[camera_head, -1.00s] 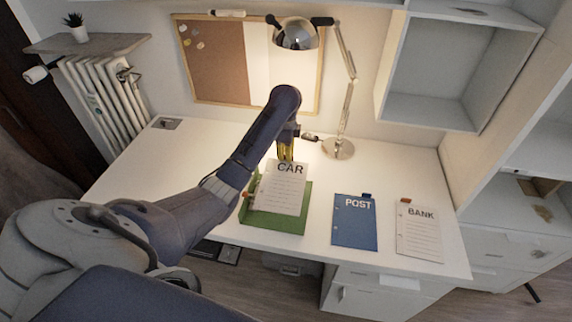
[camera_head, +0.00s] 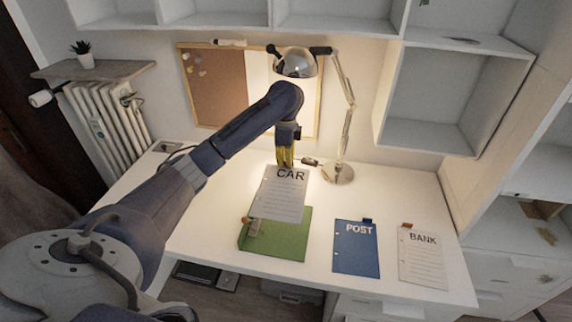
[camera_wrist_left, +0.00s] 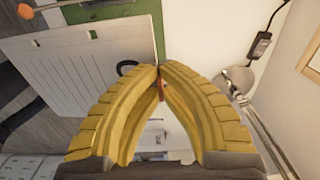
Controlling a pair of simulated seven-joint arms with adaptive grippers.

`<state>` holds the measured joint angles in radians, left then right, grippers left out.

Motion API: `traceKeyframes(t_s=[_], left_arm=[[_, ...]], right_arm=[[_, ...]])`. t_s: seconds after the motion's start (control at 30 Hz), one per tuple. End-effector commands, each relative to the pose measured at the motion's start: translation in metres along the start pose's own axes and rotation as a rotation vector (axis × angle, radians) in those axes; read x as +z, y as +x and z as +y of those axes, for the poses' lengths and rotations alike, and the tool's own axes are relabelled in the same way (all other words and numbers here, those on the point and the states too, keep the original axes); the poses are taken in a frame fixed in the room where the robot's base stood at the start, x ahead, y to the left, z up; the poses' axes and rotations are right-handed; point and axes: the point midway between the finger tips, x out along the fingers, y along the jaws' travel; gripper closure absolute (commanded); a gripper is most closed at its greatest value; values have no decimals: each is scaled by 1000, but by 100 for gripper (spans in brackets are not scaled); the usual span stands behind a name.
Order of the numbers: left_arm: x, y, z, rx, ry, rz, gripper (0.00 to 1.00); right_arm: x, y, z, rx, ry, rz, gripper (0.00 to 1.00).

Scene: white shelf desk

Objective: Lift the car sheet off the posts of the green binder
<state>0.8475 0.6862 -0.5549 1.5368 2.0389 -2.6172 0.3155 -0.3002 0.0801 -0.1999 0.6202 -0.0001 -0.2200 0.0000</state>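The white car sheet (camera_head: 280,195), headed CAR, is held up above the green binder (camera_head: 285,240) by its top edge. The sheet also shows in the left wrist view (camera_wrist_left: 90,65). My left gripper (camera_head: 285,163) has yellow fingers (camera_wrist_left: 160,70) whose tips meet on the sheet's edge. The binder lies on the desk, and its bare green inside shows below the sheet. The binder's posts (camera_head: 254,227) show at its left side, and the sheet's lower edge appears clear of them. My right gripper is not in view.
A blue POST sheet or folder (camera_head: 356,248) and a white BANK sheet (camera_head: 423,262) lie to the right of the binder. A desk lamp (camera_head: 338,173) stands behind. A corkboard (camera_head: 216,85) leans on the wall. The desk's left part is free.

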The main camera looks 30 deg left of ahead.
Motion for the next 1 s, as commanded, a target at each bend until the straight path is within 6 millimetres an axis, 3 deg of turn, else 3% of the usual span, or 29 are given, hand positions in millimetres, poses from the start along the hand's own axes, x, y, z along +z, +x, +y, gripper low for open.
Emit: traceKeyframes(t_s=[1.0], left_arm=[[0, 32, 0, 20, 0, 0, 100]], right_arm=[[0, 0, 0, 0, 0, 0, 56]])
